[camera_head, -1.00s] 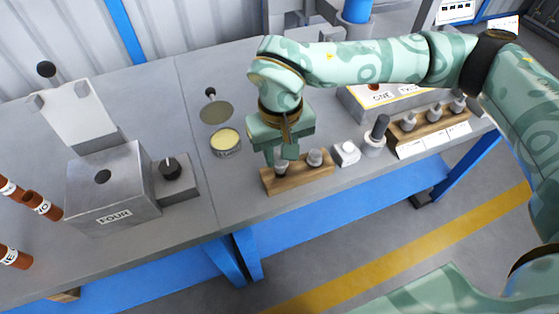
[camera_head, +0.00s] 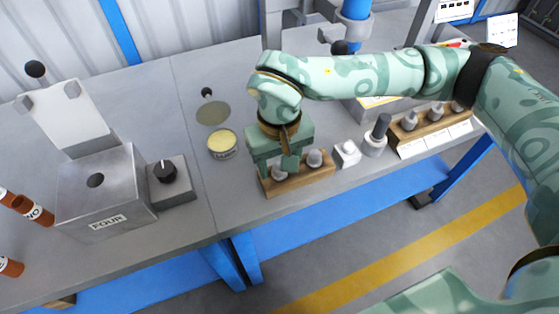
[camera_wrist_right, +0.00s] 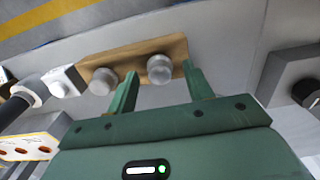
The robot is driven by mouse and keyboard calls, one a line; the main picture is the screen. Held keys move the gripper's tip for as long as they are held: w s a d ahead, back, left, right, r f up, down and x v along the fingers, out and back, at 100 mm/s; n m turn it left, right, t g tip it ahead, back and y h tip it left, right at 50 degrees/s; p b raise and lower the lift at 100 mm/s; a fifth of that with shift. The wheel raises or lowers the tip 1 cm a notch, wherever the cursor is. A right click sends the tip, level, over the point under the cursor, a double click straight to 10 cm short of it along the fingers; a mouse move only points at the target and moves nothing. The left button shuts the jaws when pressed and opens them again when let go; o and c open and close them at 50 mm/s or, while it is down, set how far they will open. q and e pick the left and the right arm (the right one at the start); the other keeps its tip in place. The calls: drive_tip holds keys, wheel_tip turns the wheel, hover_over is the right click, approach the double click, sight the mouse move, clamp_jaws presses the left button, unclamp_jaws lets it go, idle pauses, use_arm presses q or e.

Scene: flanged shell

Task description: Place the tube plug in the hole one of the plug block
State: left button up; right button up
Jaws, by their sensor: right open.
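A small wooden block (camera_head: 300,183) at the table's front edge holds two grey plugs. The left plug (camera_head: 279,173) is under my right gripper (camera_head: 282,165); the right plug (camera_head: 315,158) stands clear of it. In the right wrist view the block (camera_wrist_right: 120,58) lies across the top. My right gripper (camera_wrist_right: 160,74) is open there, its fingers on either side of one plug (camera_wrist_right: 160,69); contact cannot be told. The other plug (camera_wrist_right: 103,82) stands outside the fingers. A longer wooden block (camera_head: 445,128) with several grey plugs and white labels stands further right. My left gripper is not in view.
Right of the small block stand a white block (camera_head: 347,154) and a dark-topped grey cylinder (camera_head: 376,137). A round tin (camera_head: 222,144) lies to the left. A metal box marked FOUR (camera_head: 105,195) and a dark knob unit (camera_head: 172,180) stand further left.

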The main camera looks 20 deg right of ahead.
use_arm(q)
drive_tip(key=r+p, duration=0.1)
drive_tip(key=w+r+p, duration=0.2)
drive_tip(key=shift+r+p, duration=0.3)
drive_tip(key=shift+p, duration=0.1)
use_arm(e)
wheel_tip(320, 180, up, 12)
drive_tip(key=shift+f, duration=0.15)
